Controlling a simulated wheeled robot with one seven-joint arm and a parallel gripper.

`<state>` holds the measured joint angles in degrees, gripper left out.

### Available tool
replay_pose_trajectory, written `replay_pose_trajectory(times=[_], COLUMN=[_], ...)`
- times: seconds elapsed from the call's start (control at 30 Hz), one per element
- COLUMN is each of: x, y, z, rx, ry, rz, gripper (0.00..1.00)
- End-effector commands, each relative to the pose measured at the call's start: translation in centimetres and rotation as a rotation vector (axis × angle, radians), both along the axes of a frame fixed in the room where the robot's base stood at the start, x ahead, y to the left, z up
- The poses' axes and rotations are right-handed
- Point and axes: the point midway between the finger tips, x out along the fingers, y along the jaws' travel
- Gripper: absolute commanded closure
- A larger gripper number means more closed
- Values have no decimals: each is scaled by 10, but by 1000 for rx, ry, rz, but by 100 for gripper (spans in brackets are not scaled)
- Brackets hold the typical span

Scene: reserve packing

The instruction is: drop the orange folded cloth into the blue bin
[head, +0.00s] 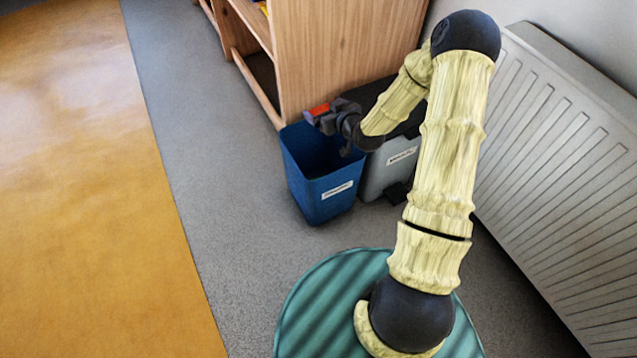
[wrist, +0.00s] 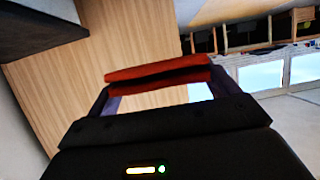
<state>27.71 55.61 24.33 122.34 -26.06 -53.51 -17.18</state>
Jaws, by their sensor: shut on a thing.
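The orange folded cloth (head: 318,108) is held at the tip of my gripper (head: 311,116), above the far rim of the blue bin. In the wrist view the cloth (wrist: 158,70) spans both fingers of my gripper (wrist: 155,86), which is shut on it. The blue bin (head: 317,199) stands upright on the grey floor with a white label on its front. My gripper and forearm hide part of its opening.
A grey bin (head: 388,176) with a label stands right beside the blue one. A wooden shelf unit (head: 335,50) rises just behind the bins. A white radiator (head: 560,150) lines the right wall. The floor to the left is clear.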

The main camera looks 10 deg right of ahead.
Motion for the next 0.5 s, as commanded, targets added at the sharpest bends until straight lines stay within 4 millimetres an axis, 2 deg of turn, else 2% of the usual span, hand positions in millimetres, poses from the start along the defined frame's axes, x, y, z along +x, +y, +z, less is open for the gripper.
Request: replay_pose_trajectory(times=[0.03, 0.2, 0.33, 0.5], x=[2, 7, 10, 12], y=[-1, -5, -7, -9], z=[-20, -49, -69, -81], rx=[0, 0, 0, 0], ry=[-2, -3, -2, -2], rz=[7, 30, 47, 61], gripper=[35, 35, 35, 35])
